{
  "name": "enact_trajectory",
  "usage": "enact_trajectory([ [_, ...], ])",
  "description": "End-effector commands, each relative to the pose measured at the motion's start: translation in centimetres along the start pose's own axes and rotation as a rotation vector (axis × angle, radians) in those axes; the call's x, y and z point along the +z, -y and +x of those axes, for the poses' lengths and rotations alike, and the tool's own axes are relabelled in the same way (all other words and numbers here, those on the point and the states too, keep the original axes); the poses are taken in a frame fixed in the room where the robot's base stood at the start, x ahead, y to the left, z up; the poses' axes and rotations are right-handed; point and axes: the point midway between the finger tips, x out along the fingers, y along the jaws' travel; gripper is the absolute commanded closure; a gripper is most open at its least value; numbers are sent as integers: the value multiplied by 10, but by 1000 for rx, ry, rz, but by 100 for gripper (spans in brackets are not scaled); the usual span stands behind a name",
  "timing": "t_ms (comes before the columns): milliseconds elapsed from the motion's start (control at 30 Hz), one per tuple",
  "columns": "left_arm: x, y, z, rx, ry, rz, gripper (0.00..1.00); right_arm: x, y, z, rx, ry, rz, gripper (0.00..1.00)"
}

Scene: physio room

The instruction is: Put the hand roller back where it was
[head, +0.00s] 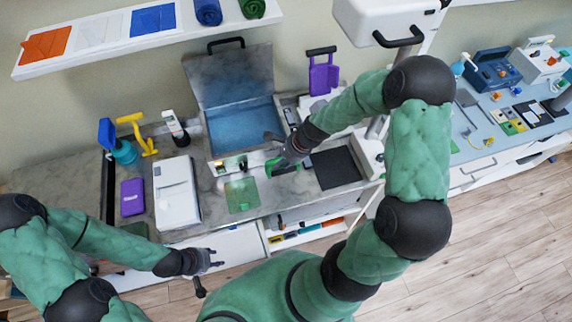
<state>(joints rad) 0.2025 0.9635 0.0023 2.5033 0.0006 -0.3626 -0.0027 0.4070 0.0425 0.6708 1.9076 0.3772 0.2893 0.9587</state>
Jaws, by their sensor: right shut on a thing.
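My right gripper (276,151) reaches in over the counter, in front of the open blue-lined case. It is shut on a small green thing (275,167), which I take to be the hand roller; the fingers hide part of it and its shape is hard to make out. It is close above or on the counter between a green square mat (242,195) and a black mat (335,167). I cannot tell whether it touches the counter. My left gripper (216,258) is empty, its fingers apart, in front of the counter's front edge.
The case (243,127) stands open with its lid up behind. A white box (176,192), purple block (132,197) and yellow-handled tool (137,132) stand left. A purple caddy (323,74) stands behind my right arm. A shelf (140,35) hangs above; a second table (500,128) is right.

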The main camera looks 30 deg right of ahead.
Motion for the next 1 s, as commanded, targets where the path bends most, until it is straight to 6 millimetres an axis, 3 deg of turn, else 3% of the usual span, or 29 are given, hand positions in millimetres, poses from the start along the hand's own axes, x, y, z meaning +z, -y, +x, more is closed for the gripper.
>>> enact_trajectory([
  [33, 0, 2, 5, 0, 0, 0, 60, -9, 2, 12, 4, 1, 5, 100],
  [200, 0, 3, 8, 0, 1, 0, 60, -26, 12, 28, 3, 1, 3, 100],
  [467, 0, 4, 10, 0, 1, 0, 60, -36, 19, 39, 3, 1, 1, 100],
  [700, 0, 7, 19, 0, 1, 0, 60, -50, 15, 67, 4, 1, 3, 100],
  [1000, 0, 7, 19, 0, 1, 0, 60, -50, 15, 69, 1, 0, 1, 100],
])
